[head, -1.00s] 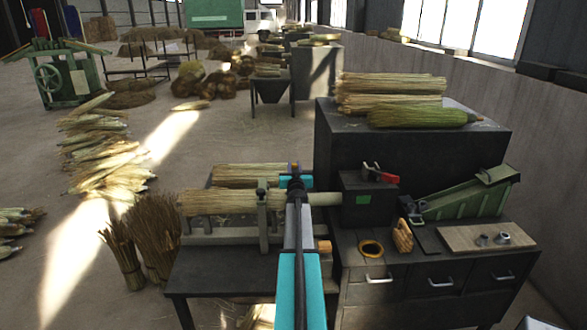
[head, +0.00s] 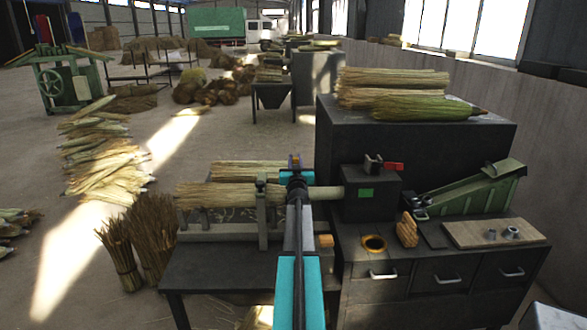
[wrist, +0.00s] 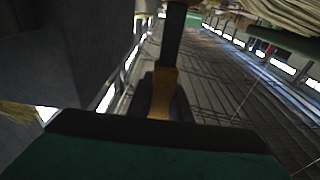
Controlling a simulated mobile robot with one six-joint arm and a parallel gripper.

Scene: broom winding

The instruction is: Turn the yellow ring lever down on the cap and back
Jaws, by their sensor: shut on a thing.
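My gripper (head: 295,172) is at the end of my teal and black arm, in the middle of the head view, by the right end of the broom bundle in the stand. In the wrist view a dark bar with a yellow-brown band (wrist: 162,92) rises from between my dark jaws; I take it to be the yellow ring lever. My jaws are shut on it. In the head view my arm hides most of the lever, and only a small orange and blue tip shows above the jaws. I cannot make out the cap.
A straw bundle (head: 230,196) lies across the stand to the left. A yellow ring (head: 374,244) and a wooden piece (head: 407,231) lie on the drawer bench. Floor at the left is partly clear.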

